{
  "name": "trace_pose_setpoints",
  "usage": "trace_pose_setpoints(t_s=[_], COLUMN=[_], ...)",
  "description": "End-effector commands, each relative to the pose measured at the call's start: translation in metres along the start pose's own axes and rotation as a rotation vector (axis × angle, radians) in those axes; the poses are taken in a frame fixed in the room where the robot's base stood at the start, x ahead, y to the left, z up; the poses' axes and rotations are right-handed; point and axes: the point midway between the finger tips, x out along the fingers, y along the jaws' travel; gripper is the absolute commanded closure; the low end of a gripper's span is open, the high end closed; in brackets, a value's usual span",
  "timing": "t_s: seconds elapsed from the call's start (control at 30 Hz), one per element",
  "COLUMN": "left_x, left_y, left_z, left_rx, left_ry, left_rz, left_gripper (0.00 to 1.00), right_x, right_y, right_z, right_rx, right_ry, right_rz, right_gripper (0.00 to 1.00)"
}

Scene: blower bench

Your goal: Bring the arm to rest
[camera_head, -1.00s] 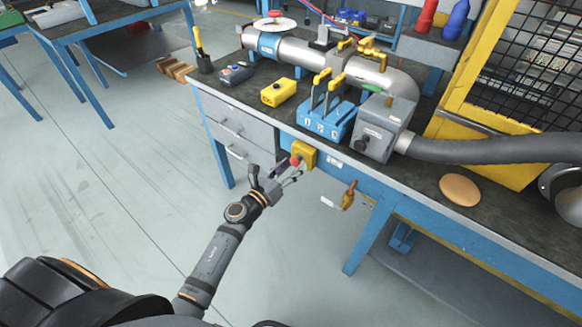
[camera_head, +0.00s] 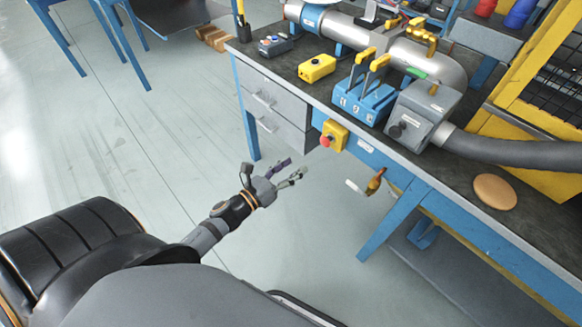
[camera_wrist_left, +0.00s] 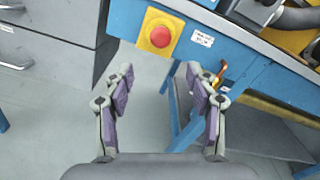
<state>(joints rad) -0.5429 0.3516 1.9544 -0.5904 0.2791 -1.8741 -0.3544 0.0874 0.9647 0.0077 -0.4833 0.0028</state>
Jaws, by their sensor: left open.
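My left gripper (camera_head: 291,171) is open and empty over the floor, in front of the blue workbench (camera_head: 385,165) and below its top. In the left wrist view its two fingers (camera_wrist_left: 160,85) stand well apart with nothing between them. A yellow box with a red button (camera_head: 334,136) is fixed to the bench's front edge, beyond the fingertips; it also shows in the left wrist view (camera_wrist_left: 160,33). The fingers are apart from it. My right gripper is in neither view.
On the bench stand a blue lever block (camera_head: 364,101), a yellow button box (camera_head: 317,68), a grey box (camera_head: 416,116) with a hose, and a tan disc (camera_head: 495,192). A tagged yellow-and-red handle (camera_head: 375,182) hangs at the bench front. Open floor (camera_head: 150,130) lies to the left.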

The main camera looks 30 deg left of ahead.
Motion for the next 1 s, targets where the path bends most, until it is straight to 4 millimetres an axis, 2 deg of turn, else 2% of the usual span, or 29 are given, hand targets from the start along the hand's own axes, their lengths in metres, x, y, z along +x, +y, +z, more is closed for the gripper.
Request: trace_pose_setpoints(t_s=[0.57,0.67,0.77,0.8,0.87,0.9,0.97,1.0], left_x=[-0.002,-0.003,-0.013,-0.021,-0.038,-0.053,-0.078,-0.097], left_y=[0.001,0.017,0.061,0.083,0.115,0.133,0.155,0.166], left_z=[0.000,-0.014,-0.054,-0.079,-0.119,-0.147,-0.190,-0.218], left_rx=[-0.005,-0.101,-0.375,-0.528,-0.776,-0.941,-1.178,-1.329], left_ry=[0.000,0.019,0.054,0.064,0.062,0.049,0.011,-0.027], left_rz=[0.003,0.055,0.210,0.301,0.453,0.560,0.724,0.835], left_gripper=[0.43,0.43,0.43,0.43,0.43,0.43,0.43,0.43], right_x=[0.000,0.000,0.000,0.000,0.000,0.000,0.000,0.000], right_y=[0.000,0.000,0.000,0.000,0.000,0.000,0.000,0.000], right_z=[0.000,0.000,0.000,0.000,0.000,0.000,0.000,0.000], right_rx=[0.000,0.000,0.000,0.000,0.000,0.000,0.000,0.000], right_ry=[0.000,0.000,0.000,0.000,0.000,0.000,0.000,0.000], right_rz=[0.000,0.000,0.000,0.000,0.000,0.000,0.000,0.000], right_gripper=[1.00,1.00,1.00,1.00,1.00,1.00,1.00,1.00])
